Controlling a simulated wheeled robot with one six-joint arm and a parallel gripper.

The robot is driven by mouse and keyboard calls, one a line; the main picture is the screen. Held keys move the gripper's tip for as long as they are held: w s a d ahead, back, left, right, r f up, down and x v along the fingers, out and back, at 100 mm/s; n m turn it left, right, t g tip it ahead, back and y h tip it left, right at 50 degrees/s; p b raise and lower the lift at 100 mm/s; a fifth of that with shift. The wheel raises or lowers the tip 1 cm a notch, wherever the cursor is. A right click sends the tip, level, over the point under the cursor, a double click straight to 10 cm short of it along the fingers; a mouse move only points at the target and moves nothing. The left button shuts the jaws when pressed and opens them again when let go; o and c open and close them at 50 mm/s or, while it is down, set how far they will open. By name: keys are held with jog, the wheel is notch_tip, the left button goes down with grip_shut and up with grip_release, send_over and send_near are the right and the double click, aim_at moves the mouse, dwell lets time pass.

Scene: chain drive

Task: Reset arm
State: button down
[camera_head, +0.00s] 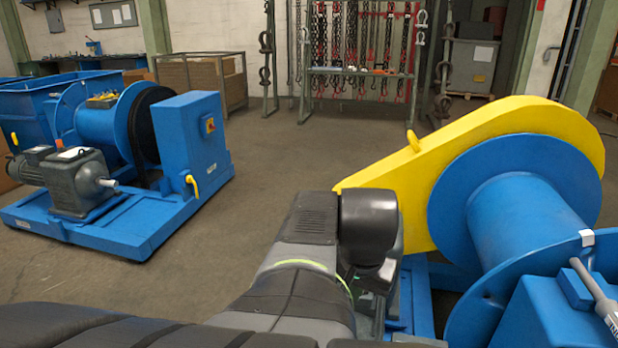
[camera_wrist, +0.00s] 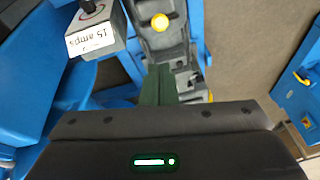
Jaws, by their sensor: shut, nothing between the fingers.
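My arm (camera_head: 300,255) reaches forward from the bottom of the head view, with its black wrist joint (camera_head: 368,225) in front of the yellow chain guard (camera_head: 480,150). The arm hides its own gripper in that view. In the wrist view, my gripper (camera_wrist: 160,75) shows as narrow dark green fingers beyond the dark wrist housing. The fingers are together with nothing visible between them.
A blue drum (camera_head: 530,220) stands close at right. A grey box labelled "15 amps" (camera_wrist: 108,48) is near the gripper. Another blue winch (camera_head: 200,130) stands at left. Open floor (camera_head: 270,160) lies between the machines. Chain racks (camera_head: 360,60) stand behind.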

jog(key=shift+f, duration=0.1)
jog(key=b+x, duration=0.3)
jog(key=x, duration=0.6)
jog(key=shift+s+f, duration=0.15)
